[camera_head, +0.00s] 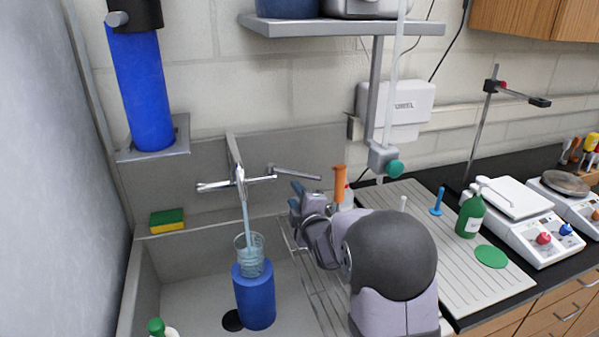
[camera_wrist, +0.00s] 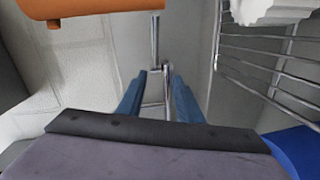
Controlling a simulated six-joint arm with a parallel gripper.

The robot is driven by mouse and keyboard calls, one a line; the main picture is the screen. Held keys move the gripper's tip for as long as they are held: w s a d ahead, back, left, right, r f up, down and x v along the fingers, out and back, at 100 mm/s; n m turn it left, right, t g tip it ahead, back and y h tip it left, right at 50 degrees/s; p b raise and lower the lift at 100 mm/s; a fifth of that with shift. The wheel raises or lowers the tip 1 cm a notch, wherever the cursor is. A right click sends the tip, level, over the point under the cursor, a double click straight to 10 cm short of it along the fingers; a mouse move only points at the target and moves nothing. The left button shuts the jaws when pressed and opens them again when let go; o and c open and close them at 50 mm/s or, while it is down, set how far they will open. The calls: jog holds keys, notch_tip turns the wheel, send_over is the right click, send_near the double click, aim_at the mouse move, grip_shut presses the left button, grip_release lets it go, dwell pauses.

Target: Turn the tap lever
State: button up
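The chrome tap (camera_head: 240,176) is mounted on the sink's back wall. Its long lever (camera_head: 297,173) points right, towards the orange handle. Water runs from the spout into a clear beaker (camera_head: 249,256) on a blue cylinder (camera_head: 255,297). My gripper (camera_head: 297,196) is just below and in front of the lever, its fingers pointing towards the wall. In the wrist view, my gripper's blue fingers (camera_wrist: 157,85) are apart, with chrome tap parts (camera_wrist: 155,50) showing beyond and between them. I cannot tell whether a finger touches the lever.
An orange handle (camera_head: 340,184) stands close right of my gripper. A wire rack (camera_head: 318,289) lies below it in the sink. A yellow-green sponge (camera_head: 167,220) rests on the left ledge. A ribbed drainboard (camera_head: 470,262) is at right, a shelf (camera_head: 340,28) above.

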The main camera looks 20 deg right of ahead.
aim_at(306, 176)
jog(key=w+d+n+h+p, duration=0.1)
jog(key=n, duration=1)
jog(key=w+d+n+h+p, duration=0.1)
jog(key=d+n, duration=0.1)
jog(key=n, duration=1)
jog(key=w+d+n+g+h+p, duration=0.1)
jog(key=n, duration=1)
jog(key=shift+w+d+r+n+h, duration=0.15)
jog(key=shift+w+r+n+h, duration=0.15)
jog(key=shift+w+h, duration=0.1)
jog(key=shift+w, duration=0.1)
jog(key=shift+w+d+p, duration=0.25)
jog(key=shift+w+p, duration=0.25)
jog(key=shift+w, duration=0.05)
jog(key=shift+p+x, duration=1.3)
jog(key=shift+x, duration=1.65)
